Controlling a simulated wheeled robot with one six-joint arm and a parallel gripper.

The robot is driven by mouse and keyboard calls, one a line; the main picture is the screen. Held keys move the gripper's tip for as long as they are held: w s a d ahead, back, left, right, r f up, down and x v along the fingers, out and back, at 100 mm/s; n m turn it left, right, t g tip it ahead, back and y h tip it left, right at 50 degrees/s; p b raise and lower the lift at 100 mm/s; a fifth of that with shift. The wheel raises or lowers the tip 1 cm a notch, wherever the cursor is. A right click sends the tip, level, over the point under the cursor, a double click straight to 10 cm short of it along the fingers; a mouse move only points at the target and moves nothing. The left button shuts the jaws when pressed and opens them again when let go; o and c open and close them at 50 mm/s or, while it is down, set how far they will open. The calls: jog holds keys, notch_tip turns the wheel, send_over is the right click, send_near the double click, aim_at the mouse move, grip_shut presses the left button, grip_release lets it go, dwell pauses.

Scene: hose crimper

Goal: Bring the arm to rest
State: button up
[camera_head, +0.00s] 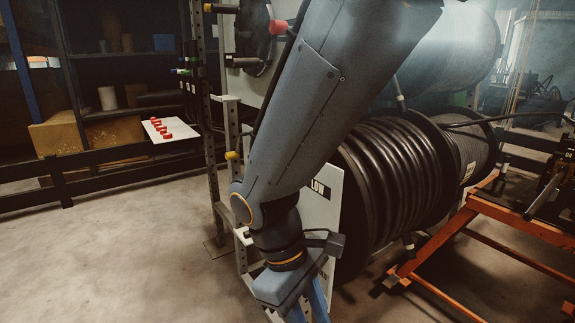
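My arm (320,90) comes down from the top of the view to the lower middle, in front of the hose rack. My gripper (305,308) is at the bottom edge, pointing down, with its blue fingers cut off by the frame. I cannot see its fingertips or whether it holds anything. A pale panel marked "LOW" (318,188) stands just behind and to the right of my wrist; I cannot tell whether they touch.
A large reel of black hose (395,180) stands right of my arm. An orange frame (520,225) is at the right. A white board with red pieces (168,129) sits by a dark rail at left. The concrete floor (120,250) at lower left is clear.

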jog(key=s+d+r+m+y+p, duration=0.1)
jog(key=d+r+m+p, duration=0.2)
jog(key=d+r+p, duration=0.2)
jog(key=s+d+r+m+t+y+p, duration=0.1)
jog(key=d+r+m+p, duration=0.3)
jog(key=r+p, duration=0.6)
jog(key=s+d+r+m+y+p, duration=0.1)
jog(key=d+r+m+p, duration=0.2)
jog(key=d+r+p, duration=0.2)
notch_tip(320, 180, up, 4)
jog(key=p, duration=0.4)
jog(key=shift+d+f+m+p, duration=0.15)
jog(key=shift+d+m+p, duration=0.15)
jog(key=shift+m+p, duration=0.1)
